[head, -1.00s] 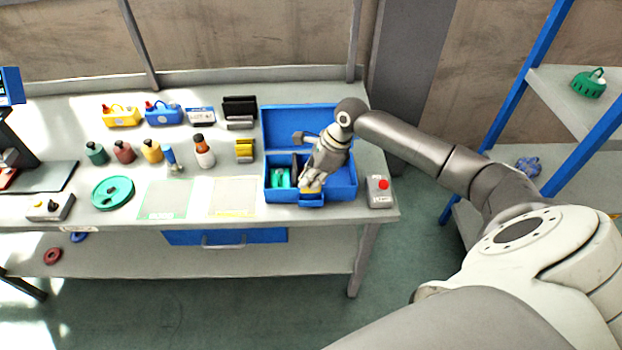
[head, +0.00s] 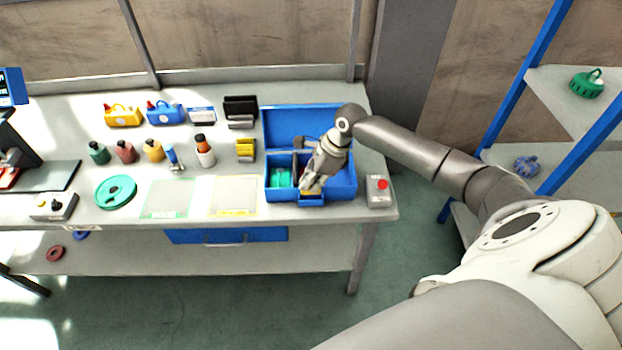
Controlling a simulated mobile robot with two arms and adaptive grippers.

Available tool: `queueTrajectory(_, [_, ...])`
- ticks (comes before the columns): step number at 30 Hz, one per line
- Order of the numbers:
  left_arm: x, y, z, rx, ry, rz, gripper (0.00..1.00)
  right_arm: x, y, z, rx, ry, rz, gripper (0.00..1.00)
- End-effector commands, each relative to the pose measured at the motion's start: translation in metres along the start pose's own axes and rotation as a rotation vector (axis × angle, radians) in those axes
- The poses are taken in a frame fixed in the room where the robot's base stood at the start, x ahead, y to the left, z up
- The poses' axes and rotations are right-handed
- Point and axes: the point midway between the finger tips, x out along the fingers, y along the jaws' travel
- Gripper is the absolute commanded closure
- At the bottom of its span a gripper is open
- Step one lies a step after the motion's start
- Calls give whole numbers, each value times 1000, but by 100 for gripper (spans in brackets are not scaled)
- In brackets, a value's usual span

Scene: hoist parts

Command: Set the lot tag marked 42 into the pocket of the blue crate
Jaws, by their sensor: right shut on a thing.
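The blue crate (head: 282,196) stands open on the right part of the bench, its lid raised at the back. Its small front pocket (head: 311,203) shows at the front wall, with a yellowish edge at its top. My right gripper (head: 309,188) reaches down from the right over the front of the crate, right at the pocket. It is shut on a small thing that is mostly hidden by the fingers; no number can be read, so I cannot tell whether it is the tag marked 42. My left gripper is not in view.
Green parts (head: 281,178) lie in the crate's left compartment. A grey box with a red button (head: 378,190) stands close to the crate's right. Bottles, a green disc (head: 116,191) and two flat mats (head: 235,196) occupy the bench to the left.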

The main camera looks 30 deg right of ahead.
Motion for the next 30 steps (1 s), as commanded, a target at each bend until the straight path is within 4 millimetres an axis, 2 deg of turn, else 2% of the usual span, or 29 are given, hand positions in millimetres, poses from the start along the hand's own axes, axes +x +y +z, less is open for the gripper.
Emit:
queueTrajectory(6, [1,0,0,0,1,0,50,14,0,-6,1,0,0,100])
queueTrajectory(15, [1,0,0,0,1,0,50,14,0,-6,0,0,-1,100])
queueTrajectory(24, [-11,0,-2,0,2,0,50,15,-3,-6,1,-1,-1,100])
queueTrajectory(30, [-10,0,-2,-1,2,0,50,17,-4,-7,0,0,-2,100])
